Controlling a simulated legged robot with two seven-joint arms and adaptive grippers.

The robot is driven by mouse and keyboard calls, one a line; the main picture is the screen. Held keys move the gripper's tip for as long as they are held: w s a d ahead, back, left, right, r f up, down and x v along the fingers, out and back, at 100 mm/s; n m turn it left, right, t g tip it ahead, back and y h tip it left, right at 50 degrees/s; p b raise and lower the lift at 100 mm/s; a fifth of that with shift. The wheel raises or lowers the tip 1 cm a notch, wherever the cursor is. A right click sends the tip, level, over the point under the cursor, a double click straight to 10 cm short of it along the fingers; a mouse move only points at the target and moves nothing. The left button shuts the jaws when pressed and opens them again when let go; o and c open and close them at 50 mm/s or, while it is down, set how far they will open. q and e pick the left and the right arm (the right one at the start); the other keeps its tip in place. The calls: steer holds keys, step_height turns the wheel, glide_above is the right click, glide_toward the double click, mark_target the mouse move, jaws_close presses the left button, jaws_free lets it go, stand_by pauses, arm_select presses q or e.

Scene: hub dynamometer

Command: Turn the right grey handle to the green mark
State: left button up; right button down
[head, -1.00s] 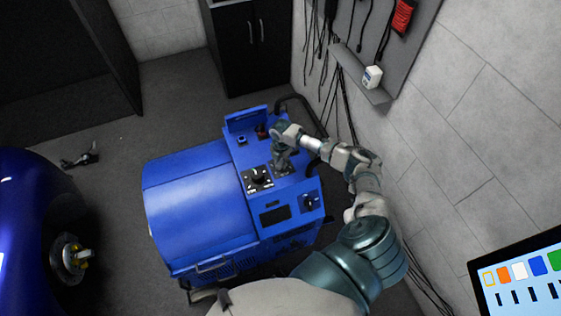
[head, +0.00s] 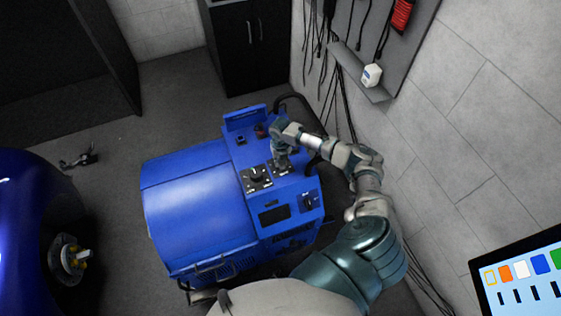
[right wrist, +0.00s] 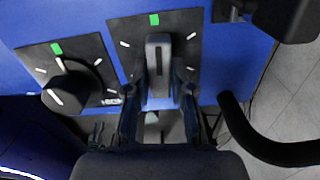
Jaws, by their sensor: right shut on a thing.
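The right grey handle (right wrist: 158,65) is on a black dial plate (right wrist: 190,30) on the blue machine. My right gripper (right wrist: 158,90) is shut on the handle, with one finger on each side. In the head view the right gripper (head: 281,168) reaches down onto the panel and hides most of this handle. The left dial's knob (right wrist: 66,86) is on its own plate with a green mark (right wrist: 57,49); its white line points up-left. My left gripper is not in view.
The blue machine (head: 195,205) stands on the grey floor, beside the wall. A black curved bar (right wrist: 245,130) is close to the right of the gripper. A red control (head: 260,130) and another dark knob (head: 309,201) are on the panel. A screen (head: 520,275) is at lower right.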

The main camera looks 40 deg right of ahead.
steer(key=shift+w+d+r+n, duration=0.1)
steer(key=shift+w+n, duration=0.05)
steer(key=shift+n, duration=0.35)
steer(key=c, duration=1.1)
jaws_free()
steer(key=shift+o, duration=0.5)
steer(key=shift+w+d+f, duration=0.1)
steer(key=shift+w+f, duration=0.05)
steer(key=shift+f, duration=0.1)
steer(key=shift+r, duration=0.1)
step_height(320, 180, up, 12)
steer(key=shift+f, duration=0.2)
steer(key=shift+w, duration=0.1)
